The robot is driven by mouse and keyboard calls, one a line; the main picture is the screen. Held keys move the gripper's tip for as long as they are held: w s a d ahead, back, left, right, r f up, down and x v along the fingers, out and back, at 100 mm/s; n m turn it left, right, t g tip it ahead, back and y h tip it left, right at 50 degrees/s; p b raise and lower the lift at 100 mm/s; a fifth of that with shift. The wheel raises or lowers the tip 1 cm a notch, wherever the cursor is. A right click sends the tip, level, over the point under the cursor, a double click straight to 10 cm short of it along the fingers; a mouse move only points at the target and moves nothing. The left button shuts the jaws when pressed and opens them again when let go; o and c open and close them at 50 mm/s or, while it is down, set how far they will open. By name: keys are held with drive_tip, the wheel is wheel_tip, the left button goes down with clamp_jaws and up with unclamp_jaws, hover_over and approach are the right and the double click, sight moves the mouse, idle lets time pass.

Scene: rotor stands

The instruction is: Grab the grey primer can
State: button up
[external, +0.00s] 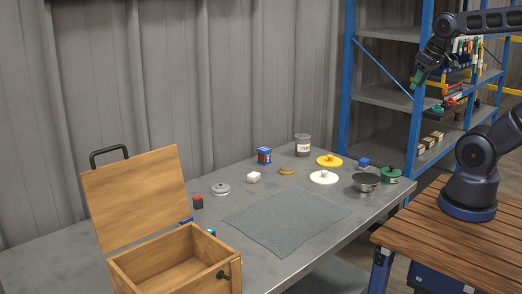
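A grey can (303,149) with a pale label stands upright at the back of the metal table, near the corrugated wall; its label is too small to read fully. My gripper (418,79) is at the upper right, in front of the blue shelving, high above the table's right end and well to the right of the can. Green shows at its tip, and I cannot tell whether its fingers are open or shut. It is far from the can and does not touch it.
A blue box (264,156), yellow disc (329,160), white disc (323,177), dark bowl (366,183) and green round thing (391,175) stand around the can's side of the table. A grey mat (285,222) lies bare in front. An open wooden box (178,262) stands at front left.

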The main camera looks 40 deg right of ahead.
drive_tip(key=shift+o, duration=0.4)
drive_tip(key=o, duration=1.1)
drive_tip(key=shift+w, duration=0.1)
